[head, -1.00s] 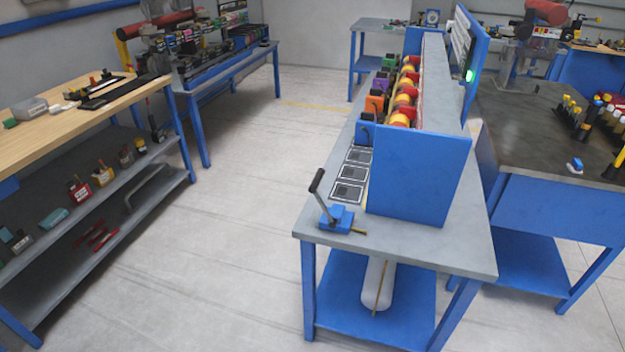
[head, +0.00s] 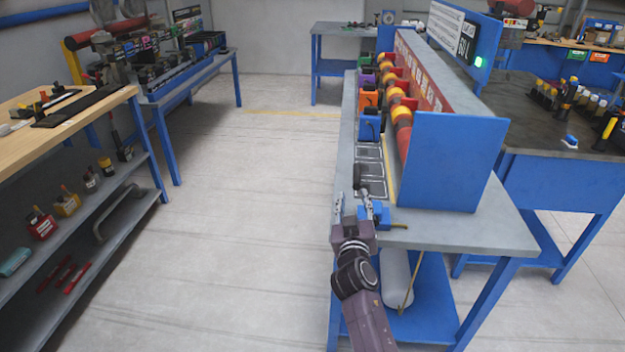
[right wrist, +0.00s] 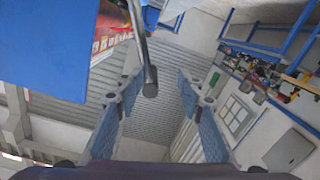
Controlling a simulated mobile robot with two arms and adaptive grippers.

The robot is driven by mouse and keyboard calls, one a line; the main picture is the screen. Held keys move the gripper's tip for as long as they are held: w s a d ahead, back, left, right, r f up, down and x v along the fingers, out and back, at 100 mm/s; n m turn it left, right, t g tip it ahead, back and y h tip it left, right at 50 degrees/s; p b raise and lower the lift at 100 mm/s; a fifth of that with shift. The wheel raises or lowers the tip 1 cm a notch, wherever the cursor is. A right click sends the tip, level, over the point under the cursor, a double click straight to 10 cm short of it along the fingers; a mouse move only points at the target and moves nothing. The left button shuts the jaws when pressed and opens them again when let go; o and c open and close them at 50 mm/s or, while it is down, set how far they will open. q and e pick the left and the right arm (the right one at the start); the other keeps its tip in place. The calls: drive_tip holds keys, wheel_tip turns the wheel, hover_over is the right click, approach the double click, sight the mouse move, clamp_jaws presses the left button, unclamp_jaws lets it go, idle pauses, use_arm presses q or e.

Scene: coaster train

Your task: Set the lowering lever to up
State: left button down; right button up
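The lowering lever (head: 357,177) is a grey rod with a black handle on a blue base (head: 377,217) at the near left corner of the grey bench. Its handle points upward, and my right gripper partly hides the rod. My right gripper (head: 352,201) is open beside the base, with its fingers pointing up toward the handle. In the right wrist view the lever (right wrist: 145,55) reaches down from the top, its dark end appearing between the open fingers (right wrist: 160,87), nearer the left one. I cannot tell whether they touch. My left gripper is not in view.
A blue end panel (head: 452,160) stands on the bench (head: 455,232) right of the lever. Flat dark plates (head: 370,170) and a row of coloured units lie behind it. A wooden-topped workbench (head: 60,130) stands at left, with clear floor (head: 235,220) between.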

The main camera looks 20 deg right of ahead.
sight(356, 174)
drive_tip(key=r, duration=0.3)
drive_tip(key=shift+w+d+r+h, duration=0.1)
drive_tip(key=shift+w+d+h, duration=0.2)
drive_tip(key=shift+w+d, duration=0.1)
drive_tip(key=shift+p+x, duration=0.35)
drive_tip(key=shift+x, duration=0.7)
drive_tip(key=x, duration=0.3)
drive_tip(key=shift+w+d+f, duration=0.15)
drive_tip(key=shift+w+f, duration=0.1)
drive_tip(key=shift+w, duration=0.05)
drive_tip(key=shift+w+d, duration=0.4)
drive_tip(key=shift+w, duration=0.1)
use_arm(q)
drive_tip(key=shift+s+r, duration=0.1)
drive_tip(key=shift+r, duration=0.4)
use_arm(e)
drive_tip(key=shift+f, duration=0.1)
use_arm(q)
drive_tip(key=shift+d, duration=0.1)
use_arm(e)
clamp_jaws()
